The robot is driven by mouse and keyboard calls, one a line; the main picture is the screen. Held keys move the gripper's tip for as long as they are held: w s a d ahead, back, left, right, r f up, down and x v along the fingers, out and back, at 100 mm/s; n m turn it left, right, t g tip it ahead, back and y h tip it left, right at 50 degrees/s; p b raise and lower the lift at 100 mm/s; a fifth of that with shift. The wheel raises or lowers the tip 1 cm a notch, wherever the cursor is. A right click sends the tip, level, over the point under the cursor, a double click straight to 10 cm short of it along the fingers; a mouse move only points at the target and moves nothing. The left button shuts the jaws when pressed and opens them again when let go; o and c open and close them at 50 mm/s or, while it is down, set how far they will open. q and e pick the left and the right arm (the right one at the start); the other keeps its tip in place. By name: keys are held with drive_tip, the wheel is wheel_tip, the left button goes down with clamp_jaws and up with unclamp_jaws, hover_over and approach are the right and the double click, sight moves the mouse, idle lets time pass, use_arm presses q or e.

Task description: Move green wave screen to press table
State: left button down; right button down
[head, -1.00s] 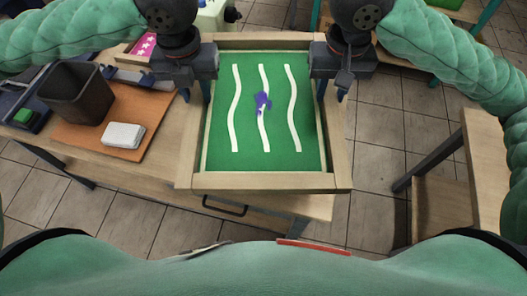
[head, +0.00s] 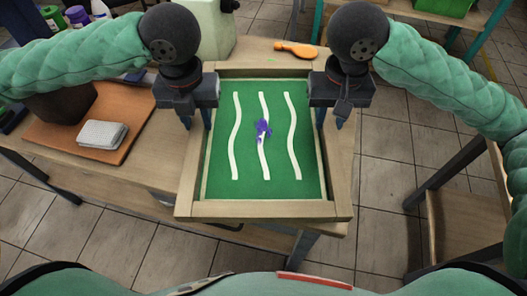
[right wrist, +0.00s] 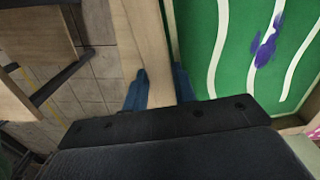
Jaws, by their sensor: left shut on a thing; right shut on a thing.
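The green wave screen (head: 222,150) is a wooden frame around a green sheet with three white wavy stripes and a purple splotch. In the head view it lies level in front of me, over the table's right part and past its front edge; I cannot tell its height. My left gripper (head: 207,118) is shut on its left rail. My right gripper (head: 331,117) is shut on its right rail. In the right wrist view, the right gripper's blue fingers (right wrist: 160,88) straddle the wooden rail (right wrist: 146,40). I cannot tell which furniture is the press table.
The wooden table (head: 150,165) holds a brown board (head: 125,105) with a grey-white block (head: 102,134) and a dark bin (head: 65,103). An orange-handled tool (head: 296,47) lies behind the screen. Another wooden table (head: 465,215) stands at the right, with tiled floor (head: 385,155) between.

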use_arm(q)
drive_tip(key=shift+a+f, duration=0.15)
drive_tip(key=shift+f, duration=0.05)
use_arm(e)
drive_tip(key=shift+d+f, duration=0.1)
drive_tip(key=shift+f, duration=0.1)
